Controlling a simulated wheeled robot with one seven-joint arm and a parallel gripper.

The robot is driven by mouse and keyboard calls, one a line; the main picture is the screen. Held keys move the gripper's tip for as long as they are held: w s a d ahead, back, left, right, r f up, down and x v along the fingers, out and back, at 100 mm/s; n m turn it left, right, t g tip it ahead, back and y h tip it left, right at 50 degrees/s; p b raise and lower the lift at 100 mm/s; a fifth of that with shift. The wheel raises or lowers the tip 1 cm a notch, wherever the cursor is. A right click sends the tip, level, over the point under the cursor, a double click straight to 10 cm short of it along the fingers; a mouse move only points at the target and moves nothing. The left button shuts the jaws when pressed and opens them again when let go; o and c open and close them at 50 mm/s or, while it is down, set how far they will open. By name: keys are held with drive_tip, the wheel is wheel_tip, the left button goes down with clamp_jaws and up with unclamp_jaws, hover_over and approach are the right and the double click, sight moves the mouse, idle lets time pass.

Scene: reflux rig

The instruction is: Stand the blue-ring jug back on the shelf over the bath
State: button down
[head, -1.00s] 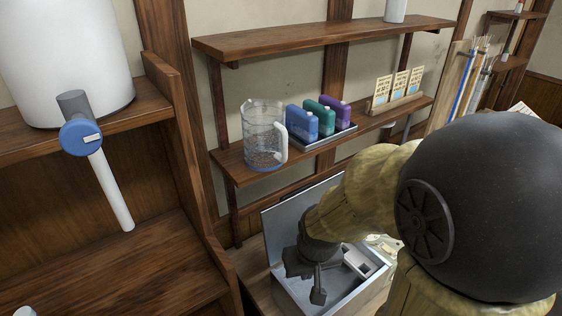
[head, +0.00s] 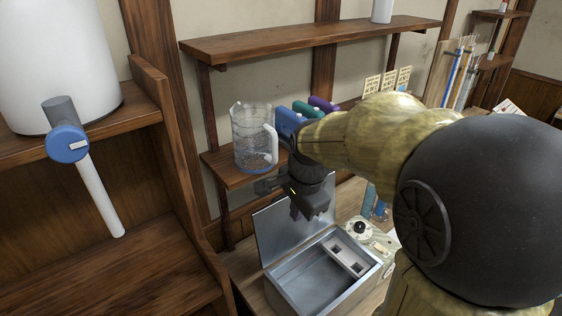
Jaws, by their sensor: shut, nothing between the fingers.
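The jug (head: 252,148) is clear, with a pale handle on its right side. It stands upright on the lower wall shelf (head: 222,172), at the shelf's left end. A blue band at its base shows in the earlier head view. The metal bath (head: 284,291) is below the shelf with its lid (head: 283,228) raised. My gripper (head: 295,211) is shut and empty, above the bath and in front of the lid, below and to the right of the jug. It is apart from the jug. The fingertips are dark and small in the picture.
Blue, green and purple bottles (head: 307,110) stand right of the jug, partly behind my arm. Yellow cards (head: 388,84) are further right. An upper shelf (head: 300,40) runs above. A white tank with a blue tap (head: 67,143) stands at left. A dial (head: 361,228) is beside the bath.

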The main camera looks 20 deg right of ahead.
sight(259, 142)
wheel_tip(259, 142, up, 17)
drive_tip(key=w+d+m+y, duration=0.1)
drive_tip(key=w+m, duration=0.1)
drive_tip(key=m, duration=1.4)
drive_tip(key=shift+d+m, duration=0.3)
drive_tip(key=shift+m, duration=0.1)
drive_tip(key=shift+f, duration=0.1)
drive_tip(key=w+a+f+p, duration=0.3)
drive_tip(key=w+f, duration=0.3)
drive_tip(key=f, duration=0.3)
drive_tip(key=shift+w+f, duration=0.2)
drive_tip(key=shift+f, duration=0.05)
